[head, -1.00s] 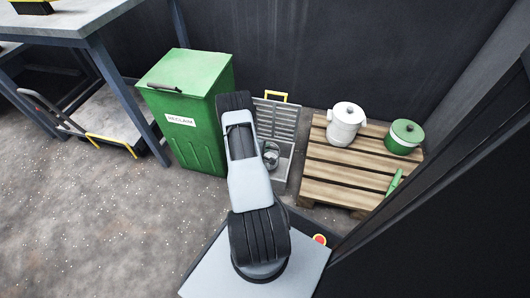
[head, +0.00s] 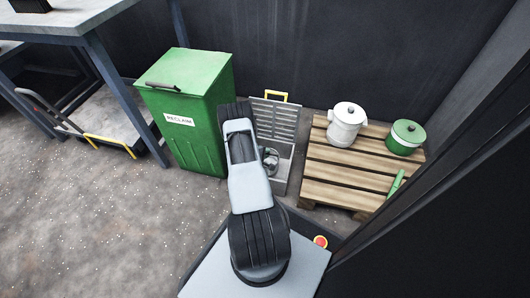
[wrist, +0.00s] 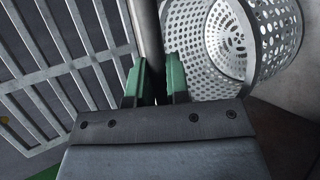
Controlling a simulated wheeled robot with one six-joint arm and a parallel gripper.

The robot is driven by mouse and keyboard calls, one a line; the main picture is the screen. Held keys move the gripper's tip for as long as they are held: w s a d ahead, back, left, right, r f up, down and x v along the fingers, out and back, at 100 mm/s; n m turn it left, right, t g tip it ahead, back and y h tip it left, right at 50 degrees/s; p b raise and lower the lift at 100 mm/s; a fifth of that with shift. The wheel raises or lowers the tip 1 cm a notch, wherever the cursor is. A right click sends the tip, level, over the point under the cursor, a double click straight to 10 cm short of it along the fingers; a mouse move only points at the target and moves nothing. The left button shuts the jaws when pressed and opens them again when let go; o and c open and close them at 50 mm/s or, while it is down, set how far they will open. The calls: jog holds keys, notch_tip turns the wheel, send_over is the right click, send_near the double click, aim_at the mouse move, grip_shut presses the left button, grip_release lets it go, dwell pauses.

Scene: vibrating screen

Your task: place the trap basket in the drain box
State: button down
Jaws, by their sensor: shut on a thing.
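The trap basket (wrist: 235,40) is a perforated metal cylinder, tilted in the wrist view at the upper right, close beyond my gripper. My gripper (wrist: 157,85) has green finger pads shut on a thin upright bar, which looks like the basket's handle. In the head view, the basket (head: 270,158) shows beside my arm, over or in the opening of the grey drain box (head: 283,177); its depth there cannot be told. My arm hides the gripper and the box's left side in the head view. The slatted grate (wrist: 60,75) shows at the left in the wrist view.
A green RECLAIM bin (head: 185,110) stands close to the left of the drain box. A wooden pallet (head: 335,170) at the right bears a white pot (head: 345,125) and a green pot (head: 406,138).

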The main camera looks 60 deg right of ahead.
jog(key=c, duration=1.1)
grip_release()
jog(key=shift+r, duration=0.2)
jog(key=p+v, duration=0.5)
jog(key=v, duration=0.7)
jog(key=shift+r, duration=0.45)
